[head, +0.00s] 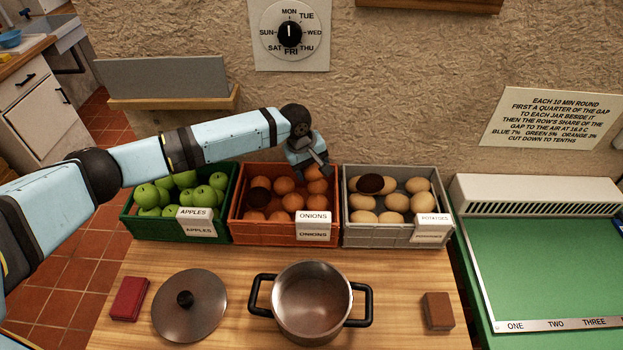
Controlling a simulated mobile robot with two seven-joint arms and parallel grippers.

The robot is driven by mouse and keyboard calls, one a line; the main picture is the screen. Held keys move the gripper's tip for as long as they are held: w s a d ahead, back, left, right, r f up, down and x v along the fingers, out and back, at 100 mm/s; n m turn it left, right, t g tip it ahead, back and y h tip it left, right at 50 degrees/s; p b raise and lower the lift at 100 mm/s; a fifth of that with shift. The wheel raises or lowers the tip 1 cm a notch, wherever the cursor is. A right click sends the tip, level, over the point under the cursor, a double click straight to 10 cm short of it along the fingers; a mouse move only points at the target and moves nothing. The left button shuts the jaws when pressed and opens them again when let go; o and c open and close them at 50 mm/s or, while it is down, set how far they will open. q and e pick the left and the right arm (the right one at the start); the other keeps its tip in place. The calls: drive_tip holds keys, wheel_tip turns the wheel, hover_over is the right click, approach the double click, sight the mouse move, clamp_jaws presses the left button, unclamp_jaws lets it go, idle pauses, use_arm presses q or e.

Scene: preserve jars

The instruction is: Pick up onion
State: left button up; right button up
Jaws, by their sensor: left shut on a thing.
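Orange-brown onions (293,202) fill the orange crate (270,233) labelled ONIONS at the middle back of the table. My left arm reaches in from the left. My left gripper (318,168) points down over the crate's back right corner and is shut on an onion (314,173), which the fingers partly hide. I cannot tell whether this onion is clear of the others. My right gripper is not in view.
A green crate of apples (150,228) stands left and a grey crate of potatoes (380,235) right. In front are a lid (205,310), an open pot (312,300), a red block (129,298) and a brown block (438,310). A wall stands close behind.

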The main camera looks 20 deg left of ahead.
use_arm(q)
wheel_tip(320, 180, up, 14)
drive_tip(key=f+b, duration=0.1)
drive_tip(key=s+d+r+p, duration=0.1)
drive_tip(key=s+r+p, duration=0.1)
drive_tip(key=s+p, duration=0.65)
drive_tip(key=s+d+f, duration=0.2)
drive_tip(key=s+f, duration=0.6)
drive_tip(key=s, duration=0.3)
drive_tip(key=s+d+f, duration=0.2)
drive_tip(key=s+f, duration=0.6)
drive_tip(key=s, duration=0.2)
drive_tip(key=shift+s, duration=0.4)
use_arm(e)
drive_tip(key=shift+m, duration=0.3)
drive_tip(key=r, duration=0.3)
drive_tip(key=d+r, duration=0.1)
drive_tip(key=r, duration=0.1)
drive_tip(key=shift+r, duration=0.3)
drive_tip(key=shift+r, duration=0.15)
